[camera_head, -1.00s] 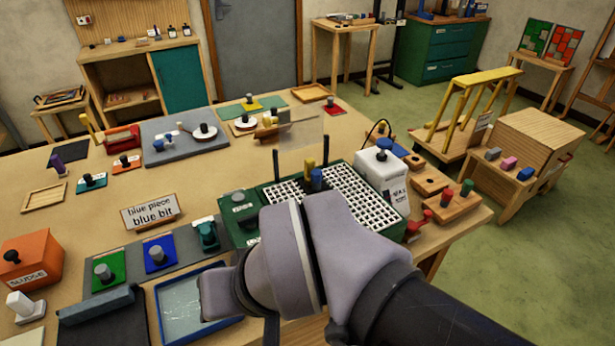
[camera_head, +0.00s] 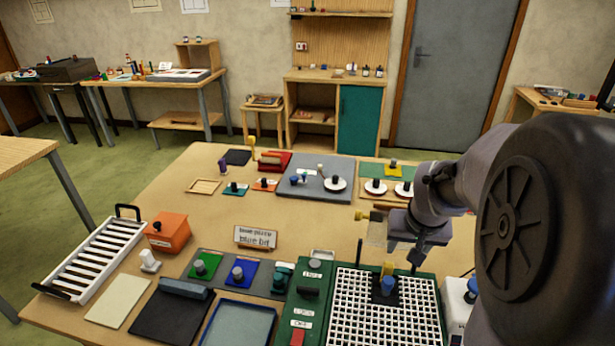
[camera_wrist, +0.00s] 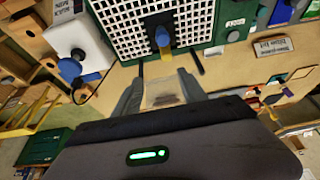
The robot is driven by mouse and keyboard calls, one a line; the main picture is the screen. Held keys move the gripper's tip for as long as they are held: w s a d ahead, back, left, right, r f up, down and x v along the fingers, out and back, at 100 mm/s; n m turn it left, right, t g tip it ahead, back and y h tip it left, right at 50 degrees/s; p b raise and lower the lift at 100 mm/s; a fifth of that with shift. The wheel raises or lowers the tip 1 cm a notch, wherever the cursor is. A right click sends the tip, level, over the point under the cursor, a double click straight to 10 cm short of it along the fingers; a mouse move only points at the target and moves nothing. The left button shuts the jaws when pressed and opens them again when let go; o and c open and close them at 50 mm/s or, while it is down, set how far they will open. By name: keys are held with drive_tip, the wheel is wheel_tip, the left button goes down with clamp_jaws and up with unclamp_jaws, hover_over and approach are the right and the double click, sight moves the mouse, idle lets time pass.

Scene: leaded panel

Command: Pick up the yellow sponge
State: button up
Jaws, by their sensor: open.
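I cannot make out a yellow sponge for certain in either view. A small yellow piece (camera_head: 369,215) shows just left of my gripper (camera_head: 402,238) in the head view; its kind is unclear. My gripper hangs low behind the green machine with the white grid (camera_head: 385,312). In the wrist view its fingers (camera_wrist: 160,92) are apart, with a pale clear pane (camera_wrist: 160,93) showing between them; I cannot tell its depth. A yellow block (camera_head: 388,268) stands behind a blue knob (camera_head: 387,286) on the grid.
Two dark posts stand at the grid's back edge. A blue-rimmed tray (camera_head: 207,338), a slotted white rack (camera_head: 89,262) and an orange box (camera_head: 167,232) lie to the left.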

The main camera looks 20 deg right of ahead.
drive_tip(key=b, duration=0.2)
approach(387, 270)
drive_tip(key=shift+w+d+f, duration=0.25)
drive_tip(key=shift+d+f, duration=0.15)
drive_tip(key=shift+f, duration=0.25)
drive_tip(key=x, duration=0.3)
drive_tip(key=b+x, duration=0.1)
drive_tip(key=x, duration=0.3)
drive_tip(key=b+x, duration=0.1)
drive_tip(key=x, duration=0.3)
drive_tip(key=shift+w+d+f, duration=0.1)
drive_tip(key=shift+w+d, duration=0.1)
drive_tip(key=shift+w, duration=0.2)
drive_tip(key=shift+s+a, duration=0.1)
clamp_jaws()
